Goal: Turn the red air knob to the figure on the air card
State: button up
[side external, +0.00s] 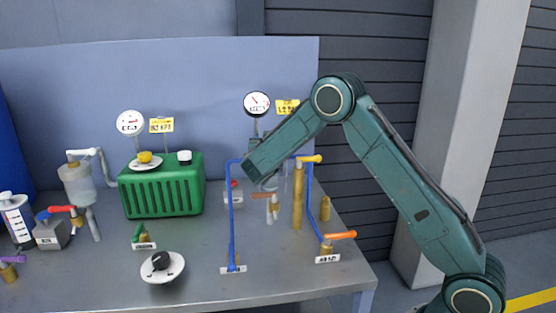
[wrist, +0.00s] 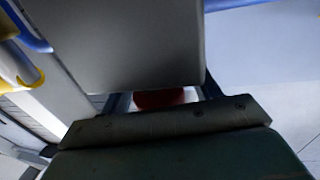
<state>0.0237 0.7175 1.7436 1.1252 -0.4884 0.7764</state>
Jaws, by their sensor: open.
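A small red knob shows on a pale grey box (side external: 233,197) behind the blue pipe in the side view. In the wrist view a red round part (wrist: 160,98), likely the red air knob, shows between the dark fingers of my gripper (wrist: 164,96). The fingers are open, one on each side of it; I cannot tell whether they touch it. In the side view my forearm hides most of the gripper. A yellow card (side external: 287,106) stands beside the right gauge (side external: 257,104), partly covered by my arm; its figure is not readable.
Blue pipes (side external: 232,220) rise close to my gripper, and a brass post (side external: 298,196) stands to its right. A green ribbed box (side external: 162,188) and a black dial knob (side external: 161,262) are to the left. An orange-handled valve (side external: 340,235) sits at the table's right edge.

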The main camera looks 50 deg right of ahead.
jog(key=shift+c, duration=0.2)
jog(key=c, duration=0.9)
jog(key=shift+c, duration=0.2)
jog(key=shift+g, duration=0.3)
jog(key=shift+s+d+r+m+g+h, duration=0.1)
jog(key=shift+s+m+g+h, duration=0.1)
jog(key=shift+m+g+h, duration=0.9)
jog(key=shift+s+d+m+g+h, duration=0.15)
jog(key=shift+m+g+h, duration=0.25)
jog(key=shift+m+g, duration=1.25)
jog(key=shift+a+n+g, duration=0.1)
jog(key=shift+n+g, duration=0.25)
jog(key=o, duration=1)
